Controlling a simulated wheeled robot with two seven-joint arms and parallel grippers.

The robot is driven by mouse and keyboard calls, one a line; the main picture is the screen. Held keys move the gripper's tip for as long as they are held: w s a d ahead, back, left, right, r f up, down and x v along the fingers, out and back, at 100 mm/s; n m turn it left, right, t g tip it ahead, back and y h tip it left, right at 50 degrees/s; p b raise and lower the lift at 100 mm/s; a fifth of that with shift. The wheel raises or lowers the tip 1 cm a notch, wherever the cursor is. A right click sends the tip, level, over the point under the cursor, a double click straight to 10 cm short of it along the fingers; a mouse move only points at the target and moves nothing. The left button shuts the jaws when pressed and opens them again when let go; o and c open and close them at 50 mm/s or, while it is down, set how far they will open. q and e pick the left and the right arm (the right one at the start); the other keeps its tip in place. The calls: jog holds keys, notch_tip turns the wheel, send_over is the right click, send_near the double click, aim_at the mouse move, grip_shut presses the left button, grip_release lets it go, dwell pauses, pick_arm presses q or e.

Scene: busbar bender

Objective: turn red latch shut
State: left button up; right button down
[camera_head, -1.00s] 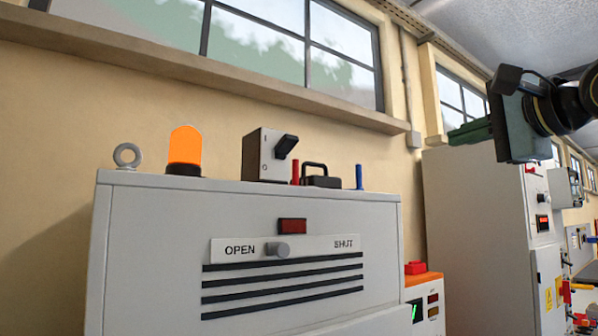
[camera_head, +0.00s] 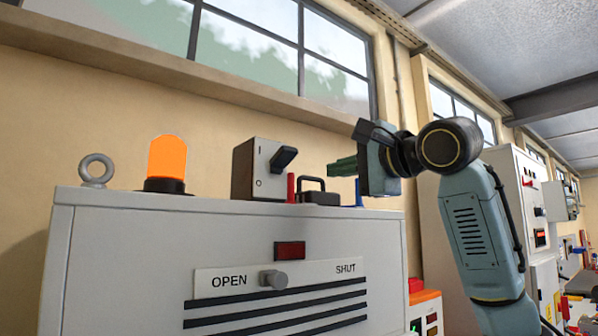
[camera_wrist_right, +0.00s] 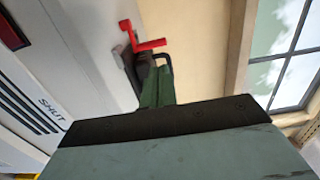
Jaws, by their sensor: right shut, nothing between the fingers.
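A red upright lever (camera_head: 291,187), the only red latch-like part I see, stands on top of the grey cabinet (camera_head: 120,230). In the right wrist view it is an L-shaped red latch (camera_wrist_right: 150,45) just beyond my fingertips. My right gripper (camera_head: 330,168) is shut and empty, its green fingers pointing left above the cabinet top. The fingers (camera_wrist_right: 155,75) also show in the right wrist view. They look apart from the latch, but the exact gap is unclear. My left gripper is not in view.
A black handle (camera_head: 318,194) stands right of the red lever, with a switch box (camera_head: 262,170) to its left. A blue post (camera_head: 358,194) is beneath the gripper. An orange lamp (camera_head: 167,160) stands farther left. The front has a grey OPEN/SHUT knob (camera_head: 275,279) near OPEN.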

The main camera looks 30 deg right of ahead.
aim_at(293, 180)
jog(key=w+p, duration=0.1)
jog(key=w, duration=0.1)
jog(key=w+p, duration=0.1)
jog(key=w, duration=0.2)
jog(key=w+a+p, duration=0.1)
jog(key=w, duration=0.2)
jog(key=shift+w+a+r, duration=0.1)
jog(key=shift+w, duration=0.5)
jog(key=shift+w+a+p, duration=0.1)
jog(key=shift+w+p, duration=0.2)
jog(key=shift+p, duration=0.05)
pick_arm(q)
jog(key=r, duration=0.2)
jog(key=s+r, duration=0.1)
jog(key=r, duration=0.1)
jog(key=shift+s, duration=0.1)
